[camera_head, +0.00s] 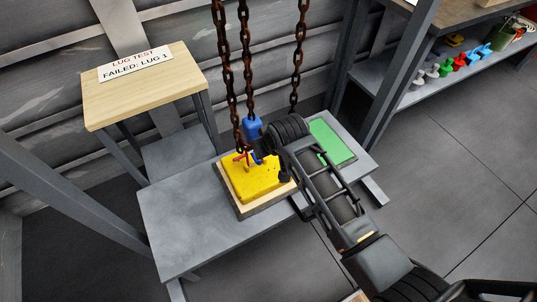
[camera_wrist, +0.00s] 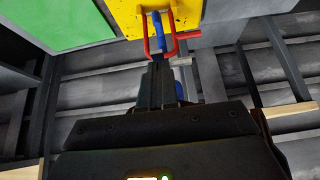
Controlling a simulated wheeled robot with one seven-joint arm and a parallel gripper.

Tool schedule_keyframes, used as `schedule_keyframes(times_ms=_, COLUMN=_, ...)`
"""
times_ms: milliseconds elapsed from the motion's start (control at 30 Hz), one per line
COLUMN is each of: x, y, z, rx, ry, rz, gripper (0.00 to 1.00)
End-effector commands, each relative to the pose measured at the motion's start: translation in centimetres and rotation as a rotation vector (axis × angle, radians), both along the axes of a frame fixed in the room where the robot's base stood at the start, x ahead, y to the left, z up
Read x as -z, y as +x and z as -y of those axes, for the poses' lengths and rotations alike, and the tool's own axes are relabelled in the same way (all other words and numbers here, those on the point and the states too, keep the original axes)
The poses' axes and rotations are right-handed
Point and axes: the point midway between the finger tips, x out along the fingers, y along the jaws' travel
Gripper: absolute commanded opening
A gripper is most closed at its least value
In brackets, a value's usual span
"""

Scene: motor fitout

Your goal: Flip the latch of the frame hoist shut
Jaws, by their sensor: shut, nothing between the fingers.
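The frame hoist's rusty chains (camera_head: 247,65) hang over a yellow block (camera_head: 250,182), with a blue fitting (camera_head: 253,128) near their lower end. Small red parts (camera_head: 240,157) show at the block's top. In the wrist view the yellow block (camera_wrist: 190,13) is at the top, with a red U-shaped piece (camera_wrist: 147,35) around a blue bar (camera_wrist: 157,27). A red rod sticks out to the right. I cannot tell for sure which part is the latch. My gripper (camera_wrist: 159,62) is shut and empty, its tips close to the red piece; contact is unclear.
The yellow block sits in a wooden base (camera_head: 268,207) on a grey bench (camera_head: 180,225). A green pad (camera_head: 332,142) lies to its right. A wooden stand (camera_head: 150,92) with a "Failed: Lug 1" sign is at left. A shelf (camera_head: 425,92) with small coloured parts is at right.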

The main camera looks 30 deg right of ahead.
Motion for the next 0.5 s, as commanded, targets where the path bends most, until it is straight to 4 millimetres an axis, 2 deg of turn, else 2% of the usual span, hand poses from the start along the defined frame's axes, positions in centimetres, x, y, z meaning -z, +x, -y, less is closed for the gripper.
schedule_keyframes(times_ms=33, x=1.0, y=-0.4, z=0.0, rx=0.0, ry=0.0, rz=0.042, gripper=0.0)
schedule_keyframes(times_ms=500, x=4.8, y=-1.3, z=0.0, rx=0.0, ry=0.002, rz=0.489, gripper=0.0)
